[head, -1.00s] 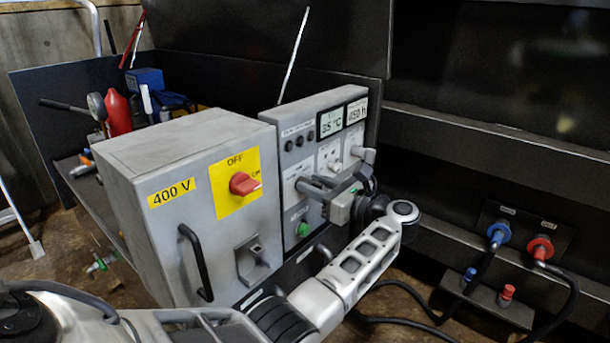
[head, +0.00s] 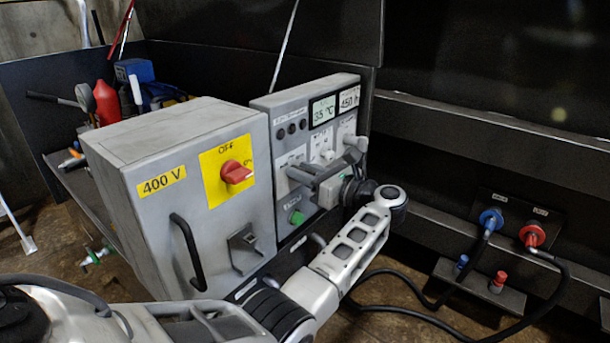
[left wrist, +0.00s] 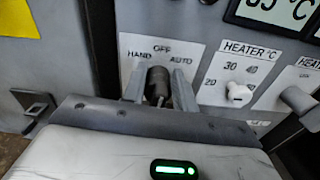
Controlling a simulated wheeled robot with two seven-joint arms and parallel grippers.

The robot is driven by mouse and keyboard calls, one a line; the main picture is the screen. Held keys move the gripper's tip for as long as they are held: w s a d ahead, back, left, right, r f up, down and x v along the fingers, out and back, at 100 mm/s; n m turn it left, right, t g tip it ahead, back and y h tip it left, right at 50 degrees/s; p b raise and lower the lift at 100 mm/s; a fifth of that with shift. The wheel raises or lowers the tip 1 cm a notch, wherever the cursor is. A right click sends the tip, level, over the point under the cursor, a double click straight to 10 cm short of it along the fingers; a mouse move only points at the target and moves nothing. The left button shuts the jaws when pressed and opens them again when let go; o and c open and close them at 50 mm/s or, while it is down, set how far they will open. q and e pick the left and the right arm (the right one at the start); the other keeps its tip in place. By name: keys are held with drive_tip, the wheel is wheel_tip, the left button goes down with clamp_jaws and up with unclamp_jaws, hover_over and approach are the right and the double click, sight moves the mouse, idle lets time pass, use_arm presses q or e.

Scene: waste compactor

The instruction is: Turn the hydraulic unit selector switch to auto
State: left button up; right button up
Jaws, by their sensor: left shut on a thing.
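The selector switch (left wrist: 158,84) is a dark knob on a white plate (left wrist: 128,42) marked HAND, OFF and AUTO. It points roughly up toward OFF in the left wrist view; its exact angle is hard to tell between the fingers. My left gripper (left wrist: 159,90) has one finger on each side of the knob and is shut on it. In the head view, my left gripper (head: 304,177) reaches the grey control panel (head: 302,103) and hides the switch. My right gripper does not show.
Left of the panel stands a grey 400 V box (head: 150,225) with a red rotary switch (head: 236,172) and a black handle (head: 188,250). A heater knob (left wrist: 238,93) and another white knob (left wrist: 298,99) sit right of the selector. A green button (head: 296,217) is below.

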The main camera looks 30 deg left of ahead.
use_arm(q)
drive_tip(key=shift+w+f+m+b, duration=0.1)
drive_tip(key=shift+m+b, duration=0.25)
drive_tip(key=shift+m, duration=0.85)
drive_tip(key=shift+w+d+m, duration=0.1)
drive_tip(key=shift+w+m, duration=0.05)
drive_tip(key=shift+m, duration=1.05)
drive_tip(key=shift+w+m+p, duration=0.1)
drive_tip(key=shift+m+p, duration=0.35)
drive_tip(key=shift+m, duration=0.95)
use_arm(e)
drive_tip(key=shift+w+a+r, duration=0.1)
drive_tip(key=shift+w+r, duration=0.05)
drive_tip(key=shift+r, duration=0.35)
use_arm(q)
drive_tip(key=shift+f+m, duration=0.1)
drive_tip(key=shift+m, duration=0.3)
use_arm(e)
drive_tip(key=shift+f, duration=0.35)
use_arm(q)
drive_tip(key=o, duration=0.6)
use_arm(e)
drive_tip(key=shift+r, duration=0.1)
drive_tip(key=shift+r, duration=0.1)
